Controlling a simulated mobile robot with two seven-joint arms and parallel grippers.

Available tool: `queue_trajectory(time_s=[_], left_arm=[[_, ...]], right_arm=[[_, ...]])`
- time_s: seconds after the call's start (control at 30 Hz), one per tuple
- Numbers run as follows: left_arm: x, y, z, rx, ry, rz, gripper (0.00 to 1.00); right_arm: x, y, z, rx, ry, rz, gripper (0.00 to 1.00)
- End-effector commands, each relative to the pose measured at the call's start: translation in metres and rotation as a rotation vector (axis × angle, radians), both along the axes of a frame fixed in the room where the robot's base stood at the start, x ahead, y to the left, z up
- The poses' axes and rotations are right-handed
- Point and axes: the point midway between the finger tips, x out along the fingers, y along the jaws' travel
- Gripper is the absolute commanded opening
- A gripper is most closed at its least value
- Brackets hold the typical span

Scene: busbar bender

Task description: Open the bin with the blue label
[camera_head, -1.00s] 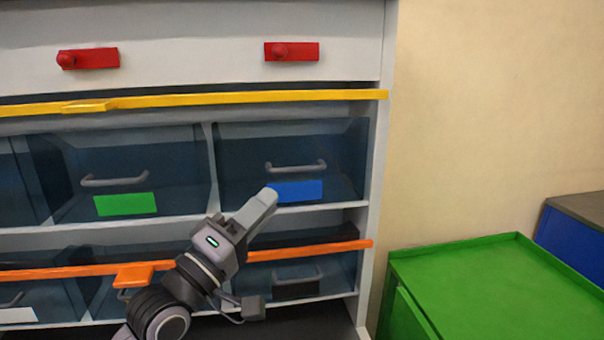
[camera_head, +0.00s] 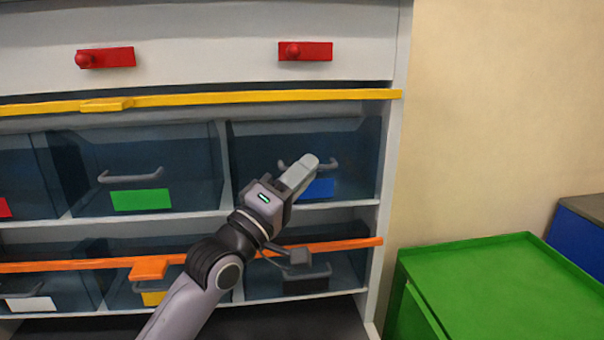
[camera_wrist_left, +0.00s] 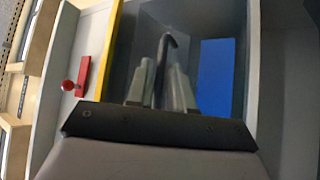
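The bin with the blue label (camera_head: 355,150) is the right-hand bin of the upper row, dark and see-through, and it looks shut. Its blue label (camera_head: 322,188) sits below a grey bar handle (camera_head: 330,164) and is partly covered by my left gripper (camera_head: 306,164). In the left wrist view the blue label (camera_wrist_left: 215,78) is right of the fingers. The dark handle (camera_wrist_left: 168,42) runs between the two fingers of my left gripper (camera_wrist_left: 161,82). The fingers look apart, one on each side of the handle; a firm grip does not show. My right gripper is not in view.
A green-labelled bin (camera_head: 140,172) is to the left. A yellow rail (camera_head: 250,97) runs above the row and an orange rail (camera_head: 345,244) below it. Red knobs (camera_head: 305,51) are higher up. A green cabinet (camera_head: 490,280) stands at the right.

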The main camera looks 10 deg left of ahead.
Motion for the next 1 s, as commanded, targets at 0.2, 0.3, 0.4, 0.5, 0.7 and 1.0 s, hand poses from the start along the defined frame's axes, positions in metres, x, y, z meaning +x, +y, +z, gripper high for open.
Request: queue_trajectory(time_s=[0.2, 0.3, 0.4, 0.5, 0.7, 1.0], left_arm=[[0.000, 0.000, 0.000, 0.000, 0.000, 0.000, 0.00], [-0.001, 0.000, -0.001, 0.001, -0.003, 0.000, 0.00], [-0.002, -0.001, -0.003, 0.007, -0.016, 0.000, 0.00], [-0.004, -0.002, -0.006, 0.020, -0.045, 0.000, 0.00], [-0.012, -0.005, -0.016, 0.068, -0.153, 0.000, 0.00], [-0.026, -0.010, -0.033, 0.165, -0.383, 0.001, 0.00]], right_arm=[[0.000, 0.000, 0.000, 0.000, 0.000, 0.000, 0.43], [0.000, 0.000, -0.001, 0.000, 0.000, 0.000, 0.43], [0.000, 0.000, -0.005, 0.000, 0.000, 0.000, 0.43], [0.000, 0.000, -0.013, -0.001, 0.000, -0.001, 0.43], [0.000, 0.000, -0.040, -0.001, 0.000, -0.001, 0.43], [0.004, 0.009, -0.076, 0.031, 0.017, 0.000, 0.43]])
